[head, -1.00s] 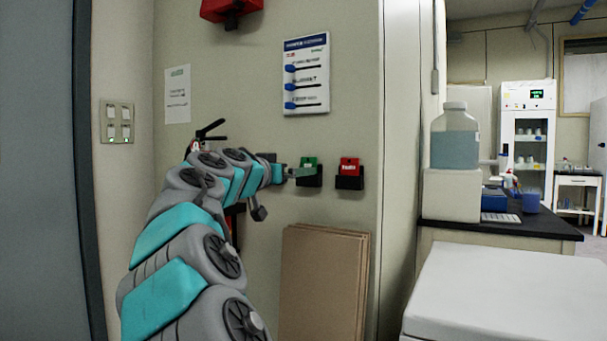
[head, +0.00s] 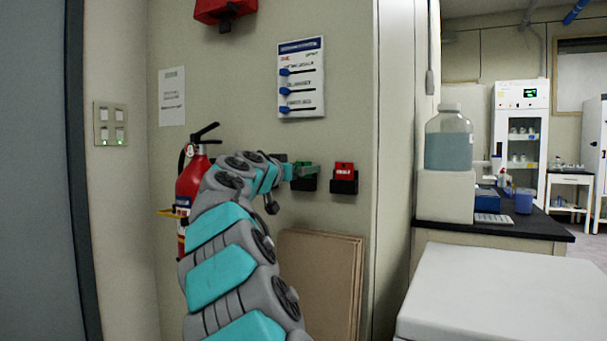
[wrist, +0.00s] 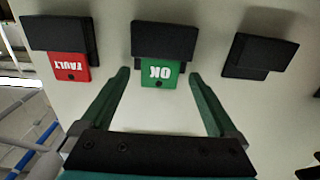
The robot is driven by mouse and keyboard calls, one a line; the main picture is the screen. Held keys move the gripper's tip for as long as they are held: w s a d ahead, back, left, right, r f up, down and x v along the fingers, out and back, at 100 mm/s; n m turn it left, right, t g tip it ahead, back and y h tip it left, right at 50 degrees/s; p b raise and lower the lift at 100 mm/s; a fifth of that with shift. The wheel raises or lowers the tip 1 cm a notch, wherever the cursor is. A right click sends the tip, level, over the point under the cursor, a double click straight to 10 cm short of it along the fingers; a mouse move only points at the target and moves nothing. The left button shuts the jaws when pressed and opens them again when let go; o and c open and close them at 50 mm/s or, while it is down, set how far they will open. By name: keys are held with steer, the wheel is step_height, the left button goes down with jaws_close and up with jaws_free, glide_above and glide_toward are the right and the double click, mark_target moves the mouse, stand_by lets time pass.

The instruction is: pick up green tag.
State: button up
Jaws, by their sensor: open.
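The green tag (wrist: 160,73), lettered OK, sits in a black wall holder (wrist: 165,39) and appears upside down in the wrist view. My gripper (wrist: 160,80) is open, with one finger on each side of the green tag's exposed end. Gaps show between the tag and both fingers, so nothing is held. In the head view my gripper (head: 290,171) is at the green tag's black holder (head: 305,184), and it partly hides the tag.
A red FAULT tag (wrist: 70,66) sits in a holder beside the green one; it also shows in the head view (head: 344,167). Another black holder (wrist: 260,55) is on the other side. A fire extinguisher (head: 190,180) and leaning cardboard (head: 318,285) are near my arm.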

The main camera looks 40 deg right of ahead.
mark_target(306, 155)
steer(key=c, duration=1.4)
steer(key=shift+r, duration=0.1)
steer(key=shift+r, duration=1.65)
steer(key=s+a+r+b, duration=0.2)
steer(key=s+a+b, duration=0.1)
steer(key=s+a, duration=0.8)
step_height(306, 155, up, 6)
steer(key=s+p, duration=0.1)
steer(key=p, duration=0.3)
steer(key=shift+d, duration=0.25)
steer(key=shift+r, duration=0.1)
